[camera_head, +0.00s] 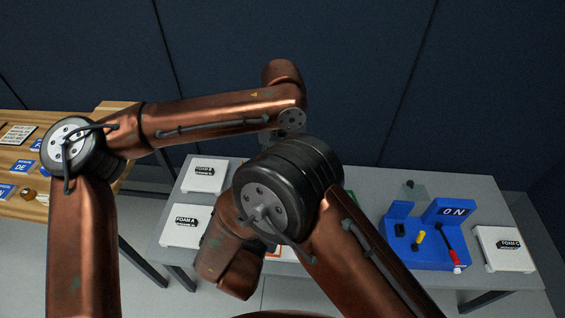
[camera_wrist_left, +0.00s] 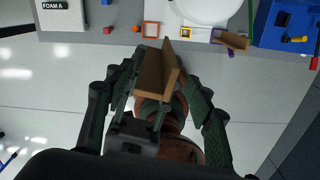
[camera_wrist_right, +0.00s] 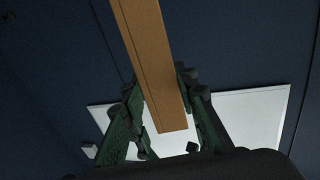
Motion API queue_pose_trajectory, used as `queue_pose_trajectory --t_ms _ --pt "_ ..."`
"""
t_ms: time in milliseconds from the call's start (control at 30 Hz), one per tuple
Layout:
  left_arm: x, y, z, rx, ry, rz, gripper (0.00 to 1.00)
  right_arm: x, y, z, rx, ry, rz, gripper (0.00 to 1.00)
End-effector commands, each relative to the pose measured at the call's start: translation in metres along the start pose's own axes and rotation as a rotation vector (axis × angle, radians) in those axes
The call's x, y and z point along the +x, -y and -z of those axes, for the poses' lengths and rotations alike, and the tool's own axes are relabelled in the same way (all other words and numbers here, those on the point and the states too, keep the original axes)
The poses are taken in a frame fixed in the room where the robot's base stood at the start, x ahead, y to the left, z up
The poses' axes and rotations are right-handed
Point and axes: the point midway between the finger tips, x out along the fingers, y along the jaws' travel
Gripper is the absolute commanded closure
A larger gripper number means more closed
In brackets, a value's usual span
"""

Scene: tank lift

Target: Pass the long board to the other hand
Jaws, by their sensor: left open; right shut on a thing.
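The long board is a plain brown wooden bar. In the right wrist view the board (camera_wrist_right: 150,55) runs from between the fingers of my right gripper (camera_wrist_right: 158,110) up out of the picture, and that gripper is shut on it. In the left wrist view the board (camera_wrist_left: 155,72) is strongly foreshortened. My left gripper (camera_wrist_left: 152,98) is open there, with its fingers spread either side of the board; whether they touch it I cannot tell. In the head view my arms hide both grippers and the board.
A grey table (camera_head: 475,193) stands ahead, with white foam pads (camera_head: 205,177), a blue tool tray (camera_head: 425,255) and a white pad (camera_head: 503,250) at right. A wooden table (camera_head: 25,205) stands at far left. In the left wrist view a round white thing (camera_wrist_left: 208,10) sits near the top.

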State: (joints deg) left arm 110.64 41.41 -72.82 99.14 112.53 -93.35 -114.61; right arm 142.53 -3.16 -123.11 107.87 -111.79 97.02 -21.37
Motion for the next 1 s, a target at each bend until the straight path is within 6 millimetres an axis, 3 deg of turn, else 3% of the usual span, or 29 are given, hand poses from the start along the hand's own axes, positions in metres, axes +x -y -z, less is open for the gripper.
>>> queue_pose_trajectory --t_ms 333,967,1000 --pt "0.0033 0.0001 -0.0002 0.0 0.001 0.001 0.51 0.0001 0.0 0.0003 0.0 -0.001 0.0 0.97" --pt "0.0029 0.0034 0.0004 0.004 0.001 0.007 0.95 -0.0002 0.0025 0.0006 0.002 -0.001 0.006 0.97" --pt "0.0028 0.0038 0.0004 0.004 0.001 0.008 0.96 -0.0003 0.0028 0.0007 0.003 -0.001 0.007 0.71"
